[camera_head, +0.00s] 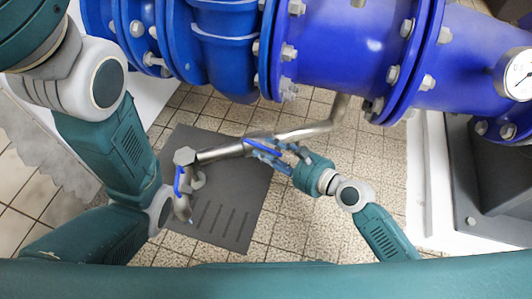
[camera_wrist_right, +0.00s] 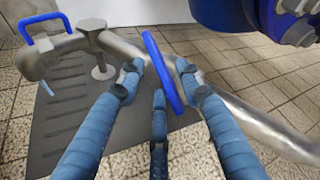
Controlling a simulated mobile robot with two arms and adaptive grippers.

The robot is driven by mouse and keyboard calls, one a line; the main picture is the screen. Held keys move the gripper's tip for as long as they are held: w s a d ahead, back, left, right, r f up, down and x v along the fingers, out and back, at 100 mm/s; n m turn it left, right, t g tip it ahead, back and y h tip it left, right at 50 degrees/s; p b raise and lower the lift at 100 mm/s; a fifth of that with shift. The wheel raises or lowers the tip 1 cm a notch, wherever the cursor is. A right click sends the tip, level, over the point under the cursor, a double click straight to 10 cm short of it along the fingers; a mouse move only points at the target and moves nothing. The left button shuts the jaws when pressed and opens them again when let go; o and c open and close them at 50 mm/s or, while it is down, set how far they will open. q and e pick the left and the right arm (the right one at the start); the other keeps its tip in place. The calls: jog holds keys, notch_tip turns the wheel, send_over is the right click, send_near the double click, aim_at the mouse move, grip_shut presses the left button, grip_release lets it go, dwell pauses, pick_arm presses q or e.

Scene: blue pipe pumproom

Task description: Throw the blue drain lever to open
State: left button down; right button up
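A blue lever (camera_wrist_right: 163,72) is a long bar on the bare metal drain pipe (camera_wrist_right: 240,112), slanting across the pipe in the right wrist view. In the head view the lever (camera_head: 259,139) shows at the pipe, partly hidden by my fingers. My right gripper (camera_head: 270,151) is at the lever, its fingers spread. In the right wrist view the gripper (camera_wrist_right: 160,78) has fingertips on both sides of the lever, with gaps visible; contact cannot be told. My left arm comes in at the left of the head view, but its gripper is not seen.
A second blue handle (camera_head: 178,182) sits on the tap at the pipe's left end, above a dark slotted floor plate (camera_head: 232,215). Large blue flanged pipes (camera_head: 345,45) cross above. A gauge (camera_head: 518,74) is at the right. Tiled floor lies below.

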jog(key=shift+x, duration=0.8)
grip_shut()
jog(key=shift+r, duration=0.1)
